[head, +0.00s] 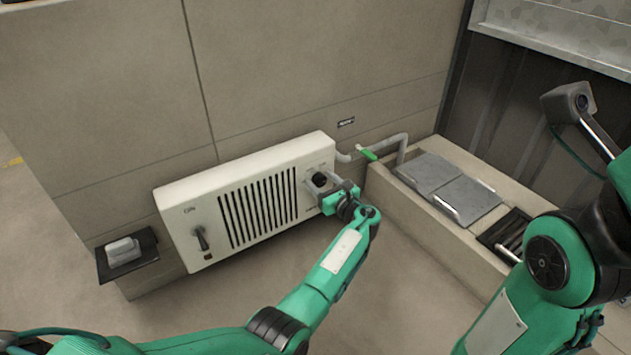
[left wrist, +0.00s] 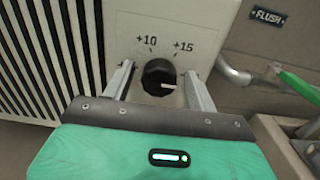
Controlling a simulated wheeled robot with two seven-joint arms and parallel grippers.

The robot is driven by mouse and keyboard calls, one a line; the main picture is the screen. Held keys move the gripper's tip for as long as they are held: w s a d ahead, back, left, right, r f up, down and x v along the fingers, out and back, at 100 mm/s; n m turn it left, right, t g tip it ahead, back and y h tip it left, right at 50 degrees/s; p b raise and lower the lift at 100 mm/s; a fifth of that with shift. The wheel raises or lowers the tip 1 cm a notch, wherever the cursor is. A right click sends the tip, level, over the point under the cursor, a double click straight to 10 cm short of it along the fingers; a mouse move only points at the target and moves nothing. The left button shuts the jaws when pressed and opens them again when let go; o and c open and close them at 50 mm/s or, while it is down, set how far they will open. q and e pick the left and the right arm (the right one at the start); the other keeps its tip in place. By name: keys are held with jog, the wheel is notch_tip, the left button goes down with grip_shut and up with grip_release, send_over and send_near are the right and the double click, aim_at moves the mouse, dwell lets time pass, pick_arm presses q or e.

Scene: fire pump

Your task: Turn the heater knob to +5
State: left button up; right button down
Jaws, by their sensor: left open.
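The white heater (head: 250,205) is mounted low on the wall. Its black knob (head: 319,179) is at the upper right of the front. In the left wrist view the knob (left wrist: 158,74) shows between the two fingers of my left gripper (left wrist: 159,80), which is open around it. I cannot tell whether either finger touches it. The knob's white pointer (left wrist: 169,87) points right and slightly down. The labels +10 (left wrist: 146,41) and +15 (left wrist: 183,47) stand above the knob; no +5 label is visible. My left gripper also shows in the head view (head: 328,186).
A grey lever (head: 200,238) is at the heater's left end, beside a dark shelf (head: 128,254). A grey pipe with a green handle (head: 366,153) and a ledge with grey covers (head: 450,186) are to the right. A FLUSH label (left wrist: 269,17) is on the wall.

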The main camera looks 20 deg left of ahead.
pick_arm(q)
jog(key=shift+c, duration=0.2)
jog(key=c, duration=1)
jog(key=shift+o, duration=0.2)
